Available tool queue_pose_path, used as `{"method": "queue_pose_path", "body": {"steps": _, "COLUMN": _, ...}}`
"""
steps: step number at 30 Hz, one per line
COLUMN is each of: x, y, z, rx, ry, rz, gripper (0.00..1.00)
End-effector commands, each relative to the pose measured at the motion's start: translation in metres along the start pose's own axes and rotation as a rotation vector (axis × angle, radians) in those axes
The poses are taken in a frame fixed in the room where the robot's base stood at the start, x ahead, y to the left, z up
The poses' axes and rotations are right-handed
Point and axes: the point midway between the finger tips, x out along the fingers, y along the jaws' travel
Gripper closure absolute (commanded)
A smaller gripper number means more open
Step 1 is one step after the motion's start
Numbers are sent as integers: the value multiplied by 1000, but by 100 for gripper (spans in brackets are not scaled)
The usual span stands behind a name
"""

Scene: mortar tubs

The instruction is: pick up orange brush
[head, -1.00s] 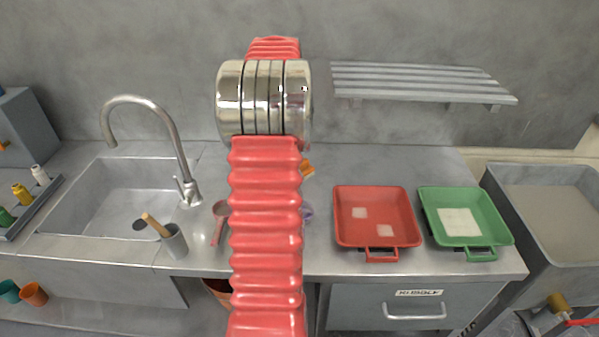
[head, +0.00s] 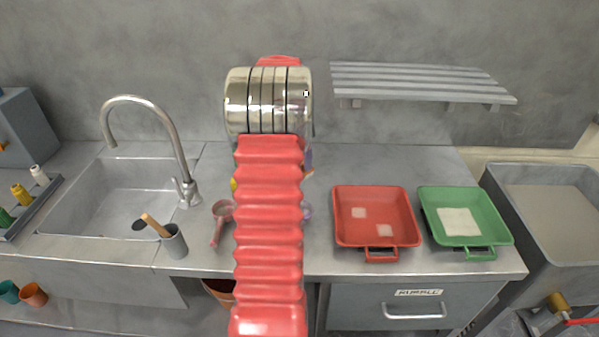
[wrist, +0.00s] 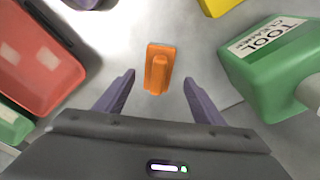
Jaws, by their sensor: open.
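The orange brush (wrist: 158,68) lies on the grey counter in the wrist view, just ahead of my gripper and roughly centred between its fingers. My gripper (wrist: 158,90) is open, with its two purple fingers apart and nothing between their tips. In the head view my red arm hides the gripper, and I cannot make out the brush there.
A yellow thing (wrist: 220,5) lies beyond. A red tray (head: 376,217) and a green tray (head: 464,217) stand right; a pink scoop (head: 219,222) and sink (head: 118,200) lie left.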

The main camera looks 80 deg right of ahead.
Motion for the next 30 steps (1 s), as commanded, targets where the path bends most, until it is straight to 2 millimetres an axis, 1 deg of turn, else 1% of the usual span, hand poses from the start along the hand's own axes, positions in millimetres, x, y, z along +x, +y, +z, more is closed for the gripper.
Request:
{"method": "queue_pose_path", "body": {"steps": 7, "x": 33, "y": 3, "z": 0, "rx": -1, "ry": -2, "rz": 2, "gripper": 38}}
{"method": "queue_pose_path", "body": {"steps": 11, "x": 44, "y": 2, "z": 0, "rx": 0, "ry": -1, "rz": 1, "gripper": 38}}
{"method": "queue_pose_path", "body": {"steps": 14, "x": 46, "y": 2, "z": 0, "rx": -1, "ry": 0, "rz": 0, "gripper": 38}}
{"method": "queue_pose_path", "body": {"steps": 28, "x": 46, "y": 2, "z": 0, "rx": -2, "ry": 0, "rz": 0, "gripper": 38}}
{"method": "queue_pose_path", "body": {"steps": 29, "x": 46, "y": 2, "z": 0, "rx": -2, "ry": 0, "rz": 0, "gripper": 38}}
{"method": "queue_pose_path", "body": {"steps": 30, "x": 46, "y": 2, "z": 0, "rx": -2, "ry": 0, "rz": 0, "gripper": 41}}
